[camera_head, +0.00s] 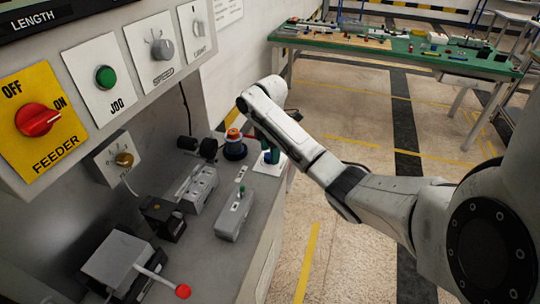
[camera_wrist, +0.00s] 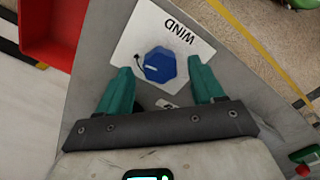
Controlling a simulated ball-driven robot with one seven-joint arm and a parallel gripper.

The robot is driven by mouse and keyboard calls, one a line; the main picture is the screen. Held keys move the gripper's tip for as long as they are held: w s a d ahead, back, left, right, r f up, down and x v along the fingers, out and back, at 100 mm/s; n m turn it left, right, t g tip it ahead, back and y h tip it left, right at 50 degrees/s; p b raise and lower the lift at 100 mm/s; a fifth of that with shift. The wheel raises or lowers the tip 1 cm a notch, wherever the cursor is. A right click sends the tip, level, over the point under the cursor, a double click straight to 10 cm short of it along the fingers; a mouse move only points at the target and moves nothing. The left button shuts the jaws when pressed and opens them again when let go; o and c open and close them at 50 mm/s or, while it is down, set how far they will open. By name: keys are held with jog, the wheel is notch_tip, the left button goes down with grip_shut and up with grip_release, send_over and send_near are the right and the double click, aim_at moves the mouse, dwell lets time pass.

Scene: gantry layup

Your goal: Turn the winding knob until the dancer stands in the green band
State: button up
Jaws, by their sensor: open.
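The blue winding knob (camera_wrist: 160,65) sits on a white plate marked WIND (camera_wrist: 193,46) in the wrist view. A white pointer line shows on its face, and a curved arrow is printed beside it. My gripper (camera_wrist: 160,72) is open, with one teal finger on each side of the knob and a visible gap on both sides. In the head view my gripper (camera_head: 270,149) points down over the same white plate (camera_head: 263,168) at the grey bench's far right corner. The knob is mostly hidden there by the fingers. I cannot make out the dancer or a green band.
A panel on the left carries a red feeder switch (camera_head: 38,119), a green jog button (camera_head: 105,77) and a speed knob (camera_head: 162,49). A red bin (camera_wrist: 50,32) lies at the wrist view's upper left.

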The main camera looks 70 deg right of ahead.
jog(key=shift+f, duration=0.85)
jog(key=c, duration=1.1)
